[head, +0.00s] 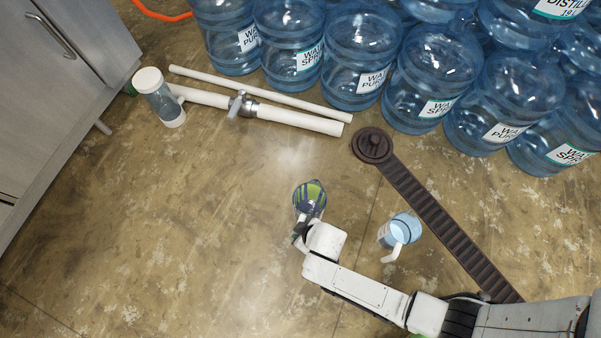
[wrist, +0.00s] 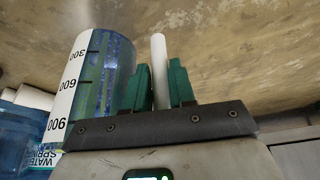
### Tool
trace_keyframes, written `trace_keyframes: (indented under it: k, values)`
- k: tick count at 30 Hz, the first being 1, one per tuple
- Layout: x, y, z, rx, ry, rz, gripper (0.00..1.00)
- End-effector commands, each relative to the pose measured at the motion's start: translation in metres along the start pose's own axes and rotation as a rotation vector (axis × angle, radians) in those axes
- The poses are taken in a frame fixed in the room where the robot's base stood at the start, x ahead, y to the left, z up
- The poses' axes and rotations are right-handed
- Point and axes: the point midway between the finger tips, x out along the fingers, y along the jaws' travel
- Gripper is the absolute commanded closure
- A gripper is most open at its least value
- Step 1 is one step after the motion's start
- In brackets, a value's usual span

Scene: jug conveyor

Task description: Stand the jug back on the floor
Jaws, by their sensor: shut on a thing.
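The held jug (head: 309,196) is a clear vessel with green and blue stripes, near the middle of the head view. In the wrist view, the jug (wrist: 112,75) shows a white scale band with printed numbers on its left. My gripper (head: 303,232) is at the jug's near side. In the wrist view, the green fingers of my gripper (wrist: 160,85) are shut on the jug's white upright handle (wrist: 159,70). A gap between the jug's base and the floor cannot be judged.
A second clear bluish jug (head: 405,226) with a white handle stands to the right. A dark conveyor (head: 445,220) runs diagonally beyond it. Several large water bottles (head: 360,55) line the back. White pipes (head: 300,120) lie at upper left, by a grey cabinet (head: 60,90). Floor at left is clear.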

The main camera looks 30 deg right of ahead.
Motion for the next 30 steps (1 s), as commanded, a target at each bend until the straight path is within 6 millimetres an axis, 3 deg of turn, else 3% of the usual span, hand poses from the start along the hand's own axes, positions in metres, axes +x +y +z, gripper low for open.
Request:
trace_keyframes:
  k: [8,13,26,27,30]
  values:
    - [0.021,0.009,-0.003,0.001,0.002,0.0,1.0]
    - [0.045,0.009,0.008,-0.001,0.0,0.0,1.0]
    - [0.049,0.009,0.01,0.0,0.001,0.0,1.0]
    - [0.048,0.009,0.01,0.0,0.0,0.0,0.72]
    - [0.048,0.009,0.01,0.0,0.0,0.0,0.62]
